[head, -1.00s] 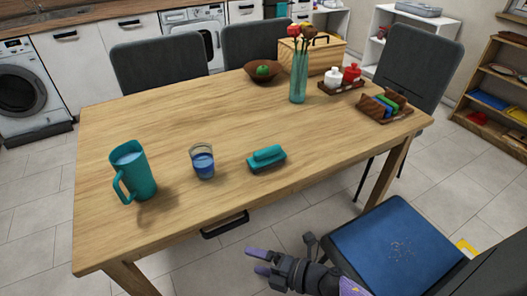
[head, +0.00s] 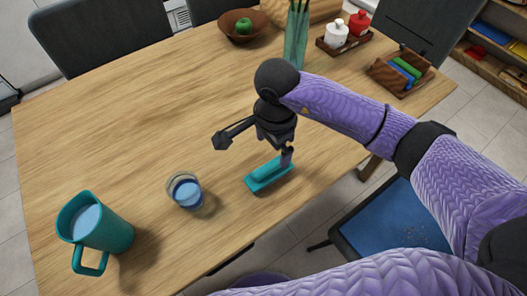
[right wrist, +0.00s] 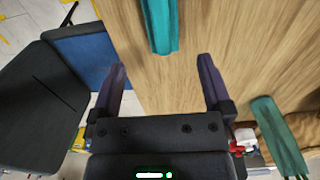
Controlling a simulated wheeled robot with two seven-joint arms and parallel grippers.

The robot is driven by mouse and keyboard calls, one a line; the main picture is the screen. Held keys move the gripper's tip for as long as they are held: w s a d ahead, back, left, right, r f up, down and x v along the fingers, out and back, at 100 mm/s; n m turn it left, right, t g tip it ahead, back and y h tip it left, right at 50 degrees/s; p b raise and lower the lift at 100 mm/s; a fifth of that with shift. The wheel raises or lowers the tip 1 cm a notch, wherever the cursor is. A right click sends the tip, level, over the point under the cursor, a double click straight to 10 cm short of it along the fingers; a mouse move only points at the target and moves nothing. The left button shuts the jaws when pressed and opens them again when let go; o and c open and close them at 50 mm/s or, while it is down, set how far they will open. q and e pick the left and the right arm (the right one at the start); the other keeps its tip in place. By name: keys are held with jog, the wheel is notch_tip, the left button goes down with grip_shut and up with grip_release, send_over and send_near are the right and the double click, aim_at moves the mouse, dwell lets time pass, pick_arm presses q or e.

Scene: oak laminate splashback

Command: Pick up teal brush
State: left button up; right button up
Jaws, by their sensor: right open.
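The teal brush (head: 266,174) lies on the wooden table near its front edge, to the right of the glass. My right gripper (head: 283,156) is above the brush's right end in the head view, and its wrist hides part of the table behind. In the right wrist view the gripper (right wrist: 163,75) is open, with two purple fingers wide apart and nothing between them. The brush (right wrist: 163,26) shows beyond the fingertips, roughly in line with the gap. I cannot tell the exact height between them. My left gripper is not in view.
A glass of blue liquid (head: 185,191) and a teal pitcher (head: 96,229) stand to the left. A teal vase (head: 295,42), a bowl with a green fruit (head: 232,28) and a wooden rack (head: 390,78) stand farther back. A blue-seated chair (head: 385,224) is at the right.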

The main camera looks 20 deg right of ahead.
aim_at(269, 165)
jog(key=f+b, duration=0.1)
jog(key=f, duration=0.2)
jog(key=f+b, duration=0.1)
jog(key=f, duration=0.2)
jog(key=f+b, duration=0.1)
jog(key=f, duration=0.3)
jog(key=shift+a, duration=0.25)
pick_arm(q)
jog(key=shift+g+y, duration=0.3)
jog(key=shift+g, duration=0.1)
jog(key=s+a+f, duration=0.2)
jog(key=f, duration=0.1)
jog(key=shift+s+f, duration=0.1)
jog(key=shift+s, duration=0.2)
pick_arm(e)
jog(key=shift+r, duration=0.1)
jog(key=c, duration=1.3)
notch_tip(269, 165, up, 9)
jog(key=p, duration=0.3)
jog(key=shift+r, duration=0.15)
jog(key=shift+c, duration=0.2)
jog(key=shift+r, duration=0.4)
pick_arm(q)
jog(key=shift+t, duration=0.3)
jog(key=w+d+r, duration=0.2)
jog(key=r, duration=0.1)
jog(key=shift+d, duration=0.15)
